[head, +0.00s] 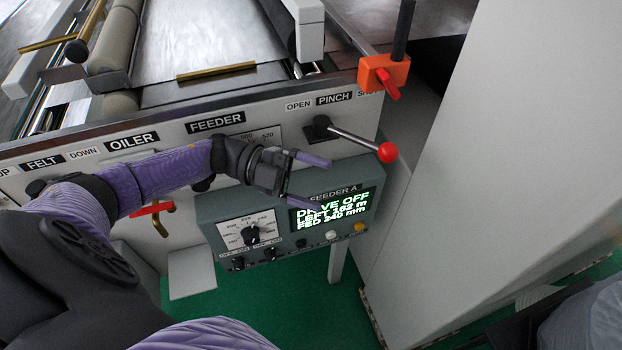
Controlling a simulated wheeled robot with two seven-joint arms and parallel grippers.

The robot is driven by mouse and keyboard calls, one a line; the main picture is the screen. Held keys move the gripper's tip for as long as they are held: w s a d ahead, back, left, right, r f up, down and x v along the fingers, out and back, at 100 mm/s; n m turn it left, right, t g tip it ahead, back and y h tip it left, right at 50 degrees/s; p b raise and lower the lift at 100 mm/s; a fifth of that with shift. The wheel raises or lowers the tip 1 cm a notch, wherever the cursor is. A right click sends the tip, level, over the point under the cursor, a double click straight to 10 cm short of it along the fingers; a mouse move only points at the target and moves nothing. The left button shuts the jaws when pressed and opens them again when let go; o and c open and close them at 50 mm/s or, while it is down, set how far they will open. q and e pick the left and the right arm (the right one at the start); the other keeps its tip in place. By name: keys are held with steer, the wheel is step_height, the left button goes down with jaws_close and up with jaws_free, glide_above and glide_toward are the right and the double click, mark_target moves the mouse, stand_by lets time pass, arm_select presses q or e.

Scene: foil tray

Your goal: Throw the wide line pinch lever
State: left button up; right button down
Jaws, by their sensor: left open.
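The pinch lever (352,138) is a metal rod with a red ball knob (387,152), on a dark pivot (319,128) under the PINCH label (334,98). The rod points right and slightly down, away from the OPEN label (298,105) on the left. The label on the right is partly hidden. My left gripper (325,182) is open and empty, its two fingers pointing right. In the picture it is below and left of the red knob, in front of the panel and apart from the lever. My right gripper is not in view.
A grey feeder control box (285,222) with a lit screen reading DRIVE OFF is just below the gripper. An orange clamp (384,74) with a red handle is above the lever. A tall pale cabinet (490,150) stands to the right. A red oiler handle (150,208) is at left.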

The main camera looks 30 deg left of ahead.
arm_select(q)
step_height(320, 180, up, 10)
steer(key=p, duration=0.3)
